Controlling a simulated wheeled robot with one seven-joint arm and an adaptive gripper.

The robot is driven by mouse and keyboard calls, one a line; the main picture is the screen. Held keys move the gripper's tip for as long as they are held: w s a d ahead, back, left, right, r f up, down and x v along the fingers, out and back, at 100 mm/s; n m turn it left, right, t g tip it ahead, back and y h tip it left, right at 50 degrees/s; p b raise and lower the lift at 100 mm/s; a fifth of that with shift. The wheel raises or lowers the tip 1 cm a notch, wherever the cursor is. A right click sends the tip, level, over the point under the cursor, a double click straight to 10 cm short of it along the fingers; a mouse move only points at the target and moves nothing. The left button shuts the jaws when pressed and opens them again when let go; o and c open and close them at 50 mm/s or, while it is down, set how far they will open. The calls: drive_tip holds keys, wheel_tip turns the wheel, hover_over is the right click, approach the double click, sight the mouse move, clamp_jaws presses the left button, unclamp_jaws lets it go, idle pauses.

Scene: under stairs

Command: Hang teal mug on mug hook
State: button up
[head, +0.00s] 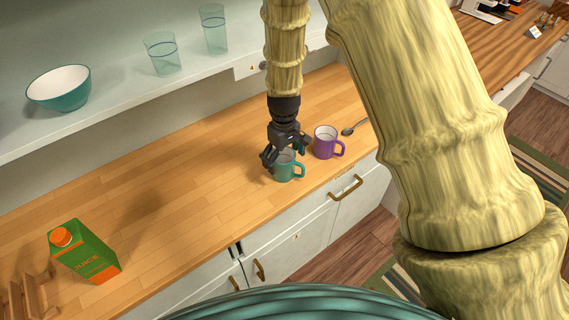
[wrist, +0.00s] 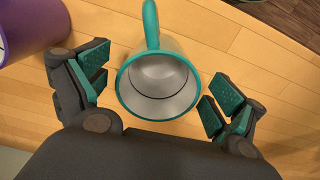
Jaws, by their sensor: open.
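The teal mug (head: 286,170) stands upright on the wooden counter near its front edge, with its handle toward the right in the head view. In the wrist view the mug (wrist: 158,84) is seen from above, empty, with its handle pointing up in the picture. My gripper (head: 284,155) is above and around the mug, pointing down. In the wrist view my gripper (wrist: 158,92) is open, with one finger on each side of the mug and a visible gap to both. I cannot see a mug hook in either view.
A purple mug (head: 325,142) stands just right of the teal mug, close to my gripper, with a spoon (head: 354,127) beyond it. A juice carton (head: 83,251) stands at the left. A shelf (head: 120,104) with a bowl (head: 59,88) and glasses overhangs the back. The middle counter is clear.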

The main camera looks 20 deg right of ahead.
drive_tip(key=shift+f+p, duration=0.6)
drive_tip(key=shift+f, duration=0.9)
drive_tip(key=c, duration=1.3)
